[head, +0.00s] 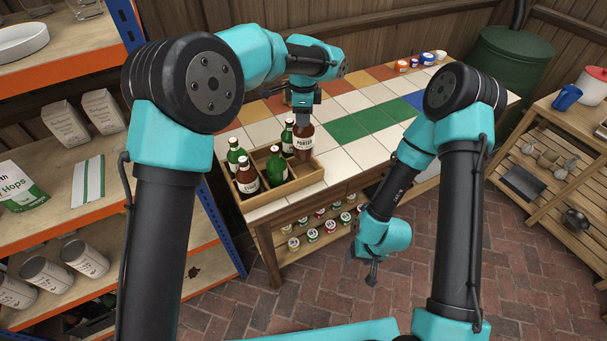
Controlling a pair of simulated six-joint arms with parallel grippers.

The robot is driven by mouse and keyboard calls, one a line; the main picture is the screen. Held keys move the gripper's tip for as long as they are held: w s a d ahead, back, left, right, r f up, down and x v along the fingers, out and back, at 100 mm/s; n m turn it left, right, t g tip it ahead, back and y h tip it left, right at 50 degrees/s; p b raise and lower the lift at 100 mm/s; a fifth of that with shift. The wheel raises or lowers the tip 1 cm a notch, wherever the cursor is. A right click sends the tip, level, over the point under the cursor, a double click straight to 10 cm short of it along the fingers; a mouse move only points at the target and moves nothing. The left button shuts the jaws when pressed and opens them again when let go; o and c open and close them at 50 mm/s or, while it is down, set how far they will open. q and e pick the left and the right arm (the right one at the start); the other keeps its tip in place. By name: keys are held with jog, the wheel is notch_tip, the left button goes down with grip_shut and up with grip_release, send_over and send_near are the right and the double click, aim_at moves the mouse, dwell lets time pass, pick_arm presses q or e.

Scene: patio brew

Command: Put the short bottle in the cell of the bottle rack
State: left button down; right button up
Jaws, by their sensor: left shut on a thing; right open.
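A brown bottle with a white "Porter" label (303,143) hangs upright from my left gripper (302,112), which is shut on its top. The wooden bottle rack (290,194) stands at the table's near left corner. The held bottle is at the rack's far right part; I cannot tell whether its base is above the cell or inside it. The rack also holds green bottles (278,165) and a brown bottle (247,178). The front right cell looks empty. My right gripper (371,278) is open and empty, low in front of the table, over the brick floor.
The tiled table top (370,150) is mostly clear right of the rack. Small tubs (402,66) stand at its far edge. Several jars (312,235) sit on the shelf below. A shelf unit (60,150) is at left and a slatted bench (560,150) at right.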

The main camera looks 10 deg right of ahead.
aim_at(303, 141)
dwell(0.3)
pick_arm(q)
jog(key=shift+f, duration=2.45)
jog(key=shift+f, duration=2.6)
jog(key=c, duration=0.8)
grip_release()
jog(key=shift+f, duration=0.1)
jog(key=shift+o, duration=0.2)
notch_tip(303, 141, up, 12)
jog(key=shift+r, duration=0.15)
